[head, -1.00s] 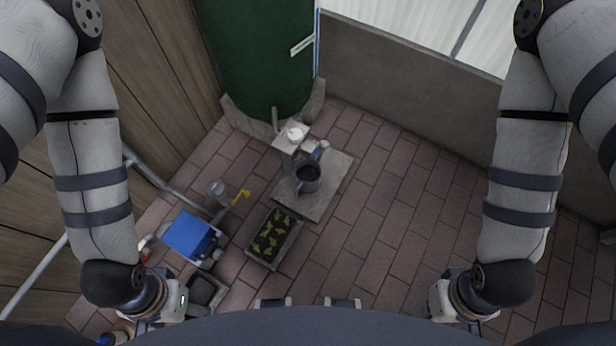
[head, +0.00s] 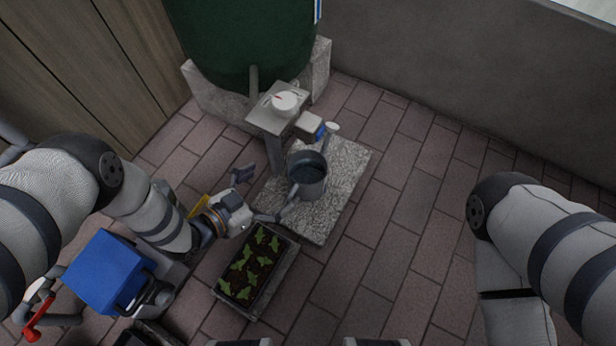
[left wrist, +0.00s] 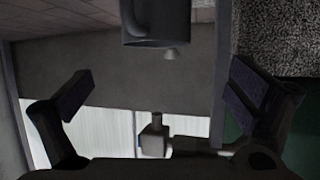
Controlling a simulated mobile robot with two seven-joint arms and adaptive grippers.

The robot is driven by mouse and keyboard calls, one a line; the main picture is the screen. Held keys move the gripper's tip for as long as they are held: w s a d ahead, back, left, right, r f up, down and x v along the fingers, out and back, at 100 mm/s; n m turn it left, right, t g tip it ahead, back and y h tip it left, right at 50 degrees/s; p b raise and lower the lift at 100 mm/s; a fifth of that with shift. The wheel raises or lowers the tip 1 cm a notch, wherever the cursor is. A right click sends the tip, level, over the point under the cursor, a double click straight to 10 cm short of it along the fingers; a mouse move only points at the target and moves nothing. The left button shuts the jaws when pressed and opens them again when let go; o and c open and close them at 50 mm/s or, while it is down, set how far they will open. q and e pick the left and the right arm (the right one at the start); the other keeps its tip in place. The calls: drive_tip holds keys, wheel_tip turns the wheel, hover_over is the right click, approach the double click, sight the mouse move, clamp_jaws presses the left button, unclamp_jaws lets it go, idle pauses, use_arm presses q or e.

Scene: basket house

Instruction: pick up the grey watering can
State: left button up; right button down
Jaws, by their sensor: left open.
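The grey watering can (head: 309,184) stands upright on a stone slab, its dark open top facing up. A handle-like loop shows on its lower-left side. My left gripper (head: 264,193) is open and empty just left of the can, its two fingers spread towards it and apart from it. In the left wrist view the can (left wrist: 152,22) shows at the top middle, cut off by the frame edge, beyond the spread fingers of the left gripper (left wrist: 158,86). My right gripper is out of view; only my right arm shows.
A seedling tray (head: 287,279) lies just below the left gripper. A pedestal with a white round-topped piece (head: 285,102) stands behind the can, before a green tank (head: 240,40). A blue box (head: 108,270) is at lower left. Paving right of the slab (head: 340,165) is clear.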

use_arm(q)
drive_tip(key=b+x, duration=0.5)
drive_tip(key=x, duration=0.6)
drive_tip(key=shift+d, duration=0.3)
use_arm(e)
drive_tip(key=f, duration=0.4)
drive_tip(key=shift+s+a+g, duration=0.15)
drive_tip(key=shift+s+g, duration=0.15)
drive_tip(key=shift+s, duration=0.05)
use_arm(q)
drive_tip(key=shift+r, duration=0.1)
drive_tip(key=c, duration=1.8)
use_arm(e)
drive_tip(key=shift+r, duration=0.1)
